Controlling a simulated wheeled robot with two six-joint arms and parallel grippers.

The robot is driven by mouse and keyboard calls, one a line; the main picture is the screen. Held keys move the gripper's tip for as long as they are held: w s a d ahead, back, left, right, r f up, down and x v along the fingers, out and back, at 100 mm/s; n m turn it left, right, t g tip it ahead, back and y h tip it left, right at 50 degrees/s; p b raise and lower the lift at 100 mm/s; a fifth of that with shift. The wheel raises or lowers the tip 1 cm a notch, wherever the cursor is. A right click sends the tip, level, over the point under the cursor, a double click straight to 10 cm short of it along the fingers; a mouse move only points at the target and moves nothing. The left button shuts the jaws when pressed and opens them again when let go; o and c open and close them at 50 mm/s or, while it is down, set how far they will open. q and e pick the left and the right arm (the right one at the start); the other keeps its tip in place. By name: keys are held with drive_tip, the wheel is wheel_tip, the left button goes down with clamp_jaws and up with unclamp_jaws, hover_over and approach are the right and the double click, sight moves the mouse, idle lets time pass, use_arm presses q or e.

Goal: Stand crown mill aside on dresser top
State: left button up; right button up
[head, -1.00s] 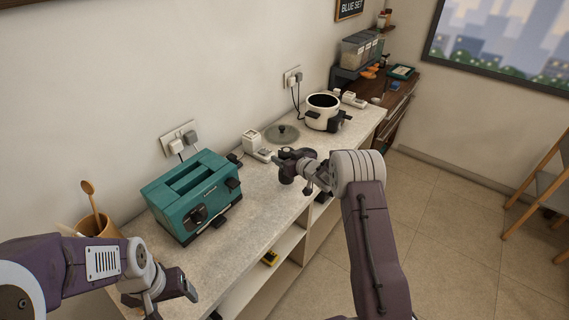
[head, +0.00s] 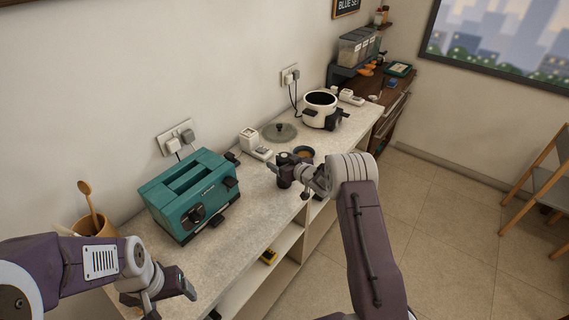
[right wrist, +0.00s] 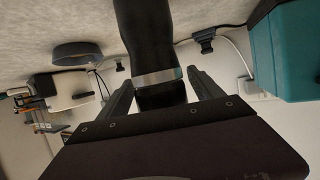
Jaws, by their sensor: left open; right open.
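A dark mill (head: 284,172) stands upright on the pale dresser top (head: 254,205), near its front edge. In the right wrist view, which is upside down, the black mill (right wrist: 146,35) has a silver band and a short black end below it in the picture. My right gripper (head: 298,176) is open, with a finger on either side of the mill near the banded end. I see gaps there and no clear grip. My left gripper (head: 178,291) is open and empty at the lower left, by the front of the dresser.
A teal toaster (head: 190,194) stands left of the mill. A dark bowl (head: 304,154) with brown contents is just behind it. A wooden-spoon holder (head: 96,226) is at left.

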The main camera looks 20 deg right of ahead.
drive_tip(key=shift+s+d+r, duration=0.1)
drive_tip(key=shift+s+r, duration=0.1)
drive_tip(key=shift+r, duration=0.05)
drive_tip(key=b+v, duration=0.1)
drive_tip(key=v, duration=1)
drive_tip(key=shift+s, duration=0.25)
drive_tip(key=shift+r, duration=0.1)
drive_tip(key=s+a+f+m+g+h, duration=0.1)
drive_tip(key=s+g, duration=0.5)
drive_tip(key=s, duration=0.9)
drive_tip(key=s+a+f+m+g+h, duration=0.2)
drive_tip(key=s+g, duration=0.4)
drive_tip(key=s, duration=0.9)
drive_tip(key=shift+s+a+f+m+h, duration=0.35)
drive_tip(key=shift+a+f+h, duration=0.1)
drive_tip(key=shift+a, duration=0.75)
drive_tip(key=shift+s, duration=0.1)
